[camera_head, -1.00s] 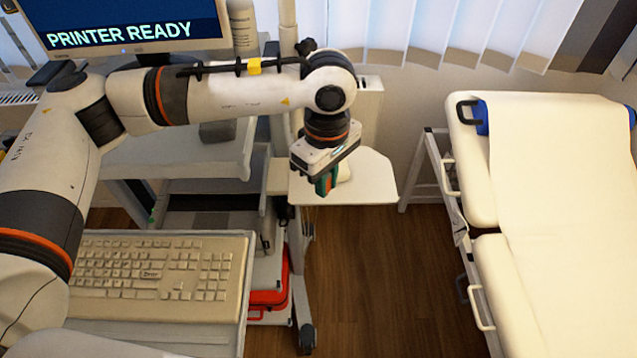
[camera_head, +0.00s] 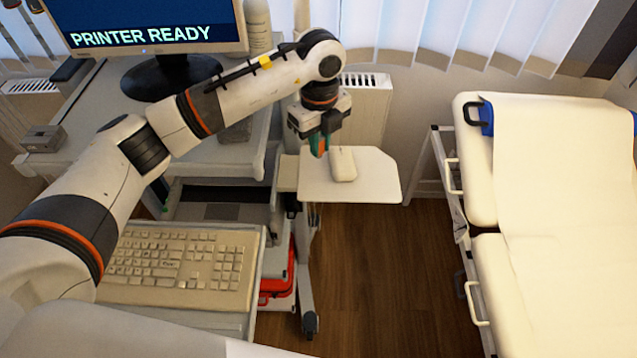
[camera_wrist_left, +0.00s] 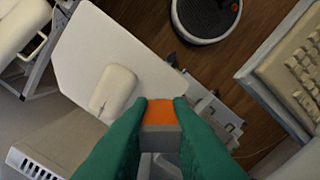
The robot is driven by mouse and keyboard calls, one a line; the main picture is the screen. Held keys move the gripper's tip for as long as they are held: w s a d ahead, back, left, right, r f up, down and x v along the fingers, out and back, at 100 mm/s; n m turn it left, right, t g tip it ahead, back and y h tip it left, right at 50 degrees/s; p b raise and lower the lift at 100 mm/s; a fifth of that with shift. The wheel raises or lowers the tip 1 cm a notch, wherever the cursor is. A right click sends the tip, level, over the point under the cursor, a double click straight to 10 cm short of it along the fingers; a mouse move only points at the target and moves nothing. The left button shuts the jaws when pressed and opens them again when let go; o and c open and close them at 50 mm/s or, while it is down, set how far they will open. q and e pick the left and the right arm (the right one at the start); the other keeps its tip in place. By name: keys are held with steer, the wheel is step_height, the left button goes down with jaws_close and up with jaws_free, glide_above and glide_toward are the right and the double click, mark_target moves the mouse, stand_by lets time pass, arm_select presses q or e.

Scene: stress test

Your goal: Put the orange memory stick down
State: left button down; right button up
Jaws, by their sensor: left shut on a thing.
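The orange memory stick (camera_wrist_left: 160,113), with a grey end, is held between the green fingers of my left gripper (camera_wrist_left: 158,128) in the left wrist view. In the head view my left gripper (camera_head: 319,147) hangs fingers-down at the left part of the small white side shelf (camera_head: 372,187), beside a white mouse. My right gripper is in neither view.
The white mouse (camera_head: 343,166) lies on the shelf, close to the gripper. The cart with a keyboard (camera_head: 185,262) and a monitor (camera_head: 150,28) is at left. An examination couch (camera_head: 560,220) stands at right. The shelf's right part is clear.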

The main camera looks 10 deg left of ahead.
arm_select(q)
steer(key=shift+a+f+n, duration=0.1)
steer(key=shift+n, duration=0.4)
step_height(320, 180, down, 6)
steer(key=p, duration=0.2)
steer(key=shift+w+p, duration=0.1)
steer(key=shift+p, duration=0.25)
step_height(320, 180, down, 4)
steer(key=shift+r+p, duration=0.1)
steer(key=shift+p, duration=0.6)
steer(key=shift+f+b, duration=0.5)
steer(key=shift+f, duration=0.15)
steer(key=shift+f, duration=0.1)
steer(key=c, duration=1.4)
jaws_free()
steer(key=shift+o, duration=0.3)
